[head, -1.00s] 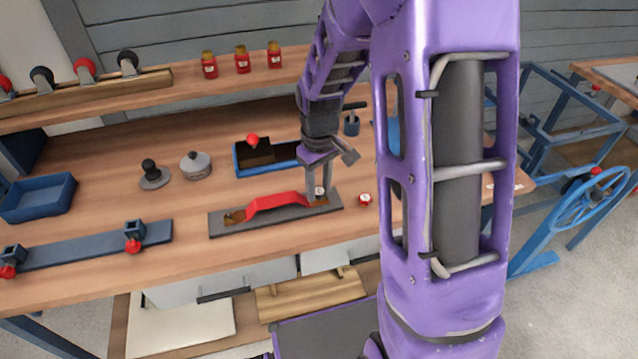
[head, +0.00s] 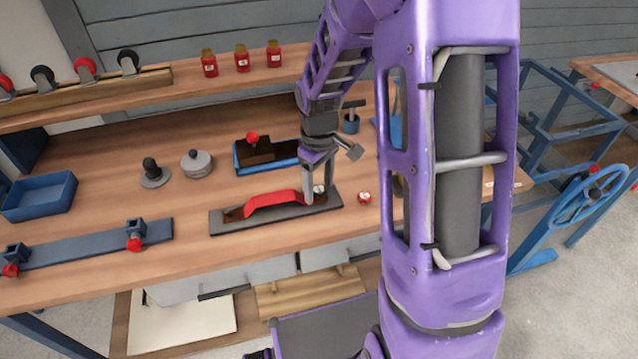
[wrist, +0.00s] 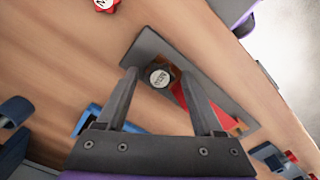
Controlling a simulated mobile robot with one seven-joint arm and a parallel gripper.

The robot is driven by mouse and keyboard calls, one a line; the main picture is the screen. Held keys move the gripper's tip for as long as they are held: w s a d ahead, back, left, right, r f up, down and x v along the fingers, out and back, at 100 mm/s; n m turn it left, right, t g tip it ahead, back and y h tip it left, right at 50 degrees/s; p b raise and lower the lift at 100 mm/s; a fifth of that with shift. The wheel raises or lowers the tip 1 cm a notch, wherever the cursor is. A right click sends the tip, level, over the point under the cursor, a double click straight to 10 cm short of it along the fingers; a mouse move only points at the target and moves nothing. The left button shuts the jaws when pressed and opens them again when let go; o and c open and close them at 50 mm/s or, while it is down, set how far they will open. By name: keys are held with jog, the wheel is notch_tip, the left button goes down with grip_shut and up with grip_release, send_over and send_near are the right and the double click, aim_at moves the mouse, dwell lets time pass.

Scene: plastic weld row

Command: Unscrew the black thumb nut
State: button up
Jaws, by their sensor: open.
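The black thumb nut (wrist: 160,77) is a small dark round knob with a pale marked top. It sits near one end of a grey plate (wrist: 150,48), beside a red handle (wrist: 184,98). In the head view the nut (head: 319,189) shows at the right end of the plate (head: 225,222), just right of a finger. My gripper (wrist: 160,74) is open, with the nut between its fingertips in the wrist view. No contact shows, and I cannot tell how far down the fingertips reach. My gripper (head: 310,196) is over the plate's right part in the head view.
A loose red-rimmed knob (head: 364,197) lies right of the plate. Behind stands a blue tray (head: 240,165) with dark contents and a red knob. A blue rail (head: 85,246) with red-knobbed clamps lies at left. Bare bench separates these.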

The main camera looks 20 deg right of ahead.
jog(key=m, duration=1.1)
jog(key=shift+m+p, duration=0.4)
jog(key=m+p, duration=0.1)
jog(key=m, duration=0.3)
jog(key=shift+r+m+p, duration=0.15)
jog(key=shift+m+p, duration=0.15)
jog(key=shift+p, duration=0.05)
jog(key=m+p, duration=0.1)
jog(key=m, duration=0.2)
jog(key=shift+p, duration=0.3)
jog(key=m+p, duration=0.1)
jog(key=m, duration=0.1)
jog(key=shift+m, duration=0.3)
jog(key=shift+f, duration=0.25)
